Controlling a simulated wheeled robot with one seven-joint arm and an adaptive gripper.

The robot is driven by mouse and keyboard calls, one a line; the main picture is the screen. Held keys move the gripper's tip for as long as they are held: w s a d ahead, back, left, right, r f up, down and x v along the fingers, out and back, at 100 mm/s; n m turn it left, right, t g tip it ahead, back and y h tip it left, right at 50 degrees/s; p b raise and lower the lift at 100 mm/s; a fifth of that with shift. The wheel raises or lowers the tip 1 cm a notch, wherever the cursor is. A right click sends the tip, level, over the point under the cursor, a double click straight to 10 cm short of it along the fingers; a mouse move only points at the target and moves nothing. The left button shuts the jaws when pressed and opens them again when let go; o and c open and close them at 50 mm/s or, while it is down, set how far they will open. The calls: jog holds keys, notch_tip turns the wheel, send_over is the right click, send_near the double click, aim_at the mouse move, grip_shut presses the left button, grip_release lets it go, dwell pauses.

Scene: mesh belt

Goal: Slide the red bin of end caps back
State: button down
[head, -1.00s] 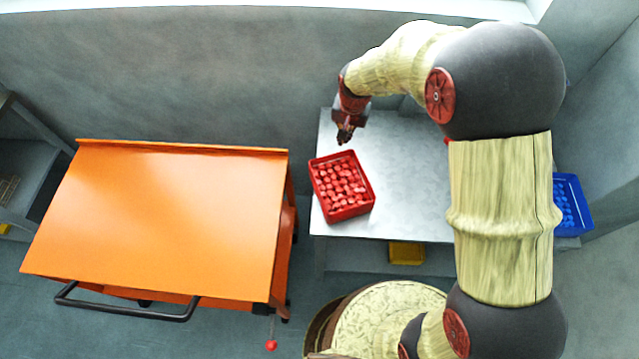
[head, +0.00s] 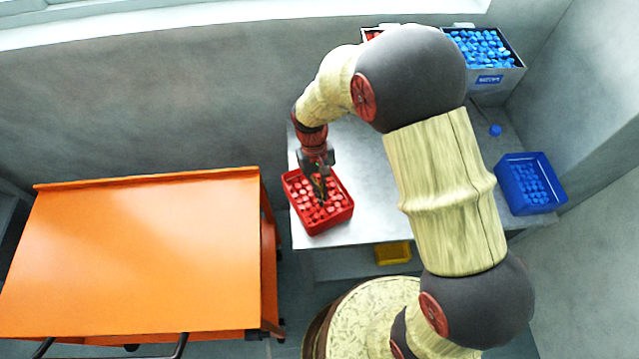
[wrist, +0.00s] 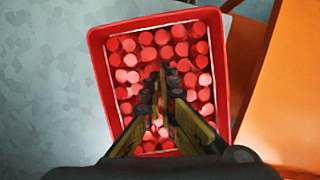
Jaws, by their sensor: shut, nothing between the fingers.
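The red bin (head: 335,220) stands on the left part of a grey metal table, near its front left corner. It is filled with several rows of round red end caps (head: 308,208). In the wrist view the red bin (wrist: 226,100) fills the middle, with the red caps (wrist: 130,76) inside it. My gripper (head: 320,197) points down over the bin, its fingers shut with nothing between them. In the wrist view my gripper (wrist: 161,85) covers the middle and near part of the caps. I cannot tell whether the fingertips touch the caps.
The grey table (head: 368,190) is bare right of the bin. A blue bin (head: 530,185) of blue caps stands at its right end. A grey box (head: 490,55) of blue caps is at the back. A yellow bin (head: 393,253) sits below. An orange cart (head: 150,255) stands close on the left.

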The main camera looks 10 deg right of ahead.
aim_at(331, 222)
jog(key=shift+x, duration=1)
jog(key=shift+s+d+r, duration=0.15)
jog(key=shift+s+d, duration=0.05)
jog(key=shift+s, duration=0.7)
jog(key=shift+s+d+r, duration=0.1)
jog(key=shift+s+d, duration=0.15)
jog(key=shift+s, duration=0.65)
jog(key=shift+s, duration=0.1)
jog(key=shift+s+d+r+p, duration=0.1)
jog(key=shift+s+p, duration=0.05)
jog(key=shift+s, duration=0.3)
jog(key=shift+s+d+r+p, duration=0.1)
jog(key=shift+s+d+p, duration=0.05)
jog(key=shift+s, duration=0.3)
jog(key=shift+s+f, duration=0.15)
jog(key=shift+s, duration=0.1)
